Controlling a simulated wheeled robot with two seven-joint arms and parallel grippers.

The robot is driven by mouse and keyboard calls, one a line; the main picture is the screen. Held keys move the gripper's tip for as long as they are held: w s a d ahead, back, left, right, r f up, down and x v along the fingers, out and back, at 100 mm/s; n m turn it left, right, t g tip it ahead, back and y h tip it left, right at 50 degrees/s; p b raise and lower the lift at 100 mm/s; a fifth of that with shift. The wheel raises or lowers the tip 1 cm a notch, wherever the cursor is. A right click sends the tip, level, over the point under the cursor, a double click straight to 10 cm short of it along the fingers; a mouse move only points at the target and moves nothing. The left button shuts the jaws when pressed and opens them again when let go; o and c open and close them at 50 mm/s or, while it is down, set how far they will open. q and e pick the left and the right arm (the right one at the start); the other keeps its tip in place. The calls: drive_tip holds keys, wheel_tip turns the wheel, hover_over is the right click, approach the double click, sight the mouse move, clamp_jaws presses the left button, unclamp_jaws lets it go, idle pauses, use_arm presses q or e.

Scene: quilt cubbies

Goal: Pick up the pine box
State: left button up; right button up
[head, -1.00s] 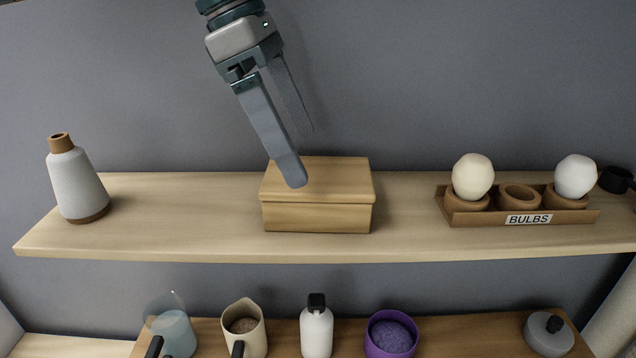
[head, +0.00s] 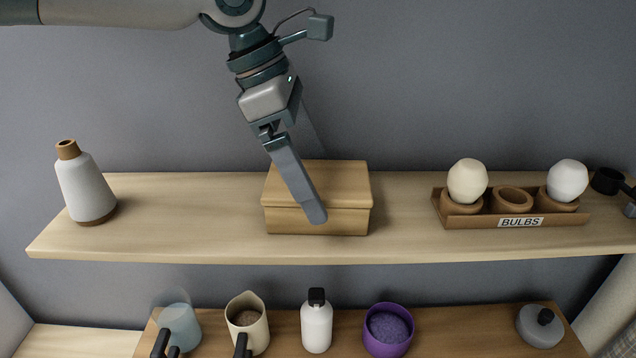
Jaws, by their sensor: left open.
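The pine box (head: 345,190) is a light wooden box with a lid, sitting closed on the upper shelf near the middle of the head view. My left gripper (head: 314,214) comes down from the upper left, tilted, with a long grey finger crossing in front of the box's lid and front face. The other finger is mostly hidden, and I cannot tell whether the near finger touches the box. My right gripper is not in view.
The upper shelf (head: 170,235) is clear on both sides of the box. A white bottle (head: 86,188) stands at left, a bulb tray (head: 462,221) at right. Below stand a beige jug (head: 247,322), a white bottle (head: 317,328) and a purple pot (head: 388,331).

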use_arm(q)
drive_tip(key=shift+x, duration=0.95)
drive_tip(key=shift+r, duration=0.1)
drive_tip(key=c, duration=1.4)
